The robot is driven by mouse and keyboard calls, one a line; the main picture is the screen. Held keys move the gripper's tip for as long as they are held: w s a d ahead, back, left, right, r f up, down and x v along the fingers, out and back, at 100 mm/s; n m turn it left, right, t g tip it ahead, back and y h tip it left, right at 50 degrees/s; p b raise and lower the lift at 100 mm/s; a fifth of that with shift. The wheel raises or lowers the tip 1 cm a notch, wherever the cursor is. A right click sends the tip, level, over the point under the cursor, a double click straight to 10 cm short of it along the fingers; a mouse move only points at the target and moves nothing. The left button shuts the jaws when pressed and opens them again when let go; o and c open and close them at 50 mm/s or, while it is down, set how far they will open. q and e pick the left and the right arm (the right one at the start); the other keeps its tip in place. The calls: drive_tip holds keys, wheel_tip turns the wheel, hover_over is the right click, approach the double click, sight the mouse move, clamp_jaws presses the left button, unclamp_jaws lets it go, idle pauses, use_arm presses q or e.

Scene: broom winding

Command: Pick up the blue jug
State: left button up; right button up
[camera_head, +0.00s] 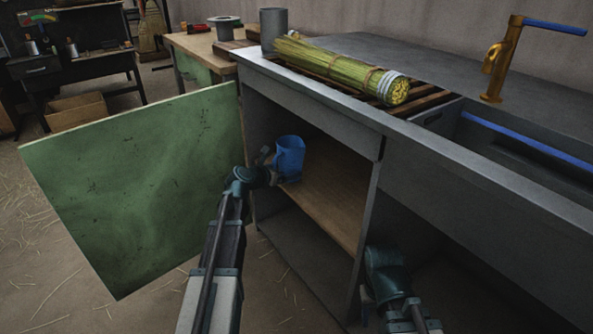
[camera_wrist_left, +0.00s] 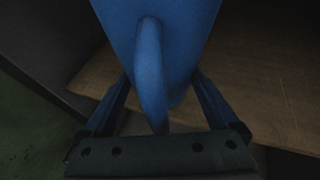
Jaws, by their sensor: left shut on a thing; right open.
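The blue jug (camera_head: 290,156) is at the front of the wooden shelf inside the open cabinet, upright. My left gripper (camera_head: 272,172) is at its near left side. In the left wrist view the jug (camera_wrist_left: 175,45) fills the top middle, its handle towards the camera. The left gripper's fingers (camera_wrist_left: 165,105) lie on both sides of the jug and are shut on it. I cannot tell whether its base touches the shelf. My right gripper (camera_head: 368,300) is low in front of the cabinet, apart from the jug; its fingers are mostly hidden.
The green cabinet door (camera_head: 140,185) stands open at left. The wooden shelf (camera_head: 335,190) runs right of the jug. On the counter above are a tied straw bundle (camera_head: 335,68), a grey cylinder (camera_head: 273,28), a sink and a brass tap (camera_head: 503,60). Loose straw lies on the floor.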

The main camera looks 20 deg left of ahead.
use_arm(q)
drive_tip(key=s+a, duration=0.3)
drive_tip(key=a, duration=0.5)
drive_tip(key=shift+s+r+p, duration=0.15)
drive_tip(key=shift+r+p, duration=0.2)
drive_tip(key=shift+r, duration=0.1)
drive_tip(key=shift+a, duration=0.1)
